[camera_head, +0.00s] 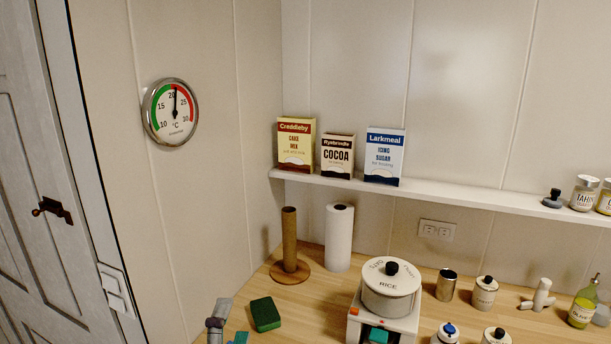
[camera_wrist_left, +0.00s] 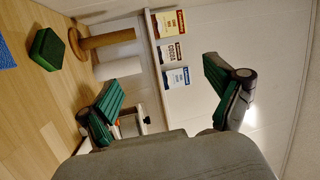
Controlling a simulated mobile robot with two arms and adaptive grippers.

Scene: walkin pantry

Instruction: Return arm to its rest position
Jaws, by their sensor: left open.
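My left gripper (camera_head: 229,330) shows only in part at the bottom edge of the head view, a grey finger with a teal pad. In the left wrist view my left gripper (camera_wrist_left: 166,98) has its two green-padded fingers spread wide, with nothing between them. The gripper is apart from the shelf boxes and the paper roll behind it. My right gripper is not in view.
Several jars stand further right. A wall shelf (camera_head: 450,193) holds boxes. Bare wood lies around the sponge.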

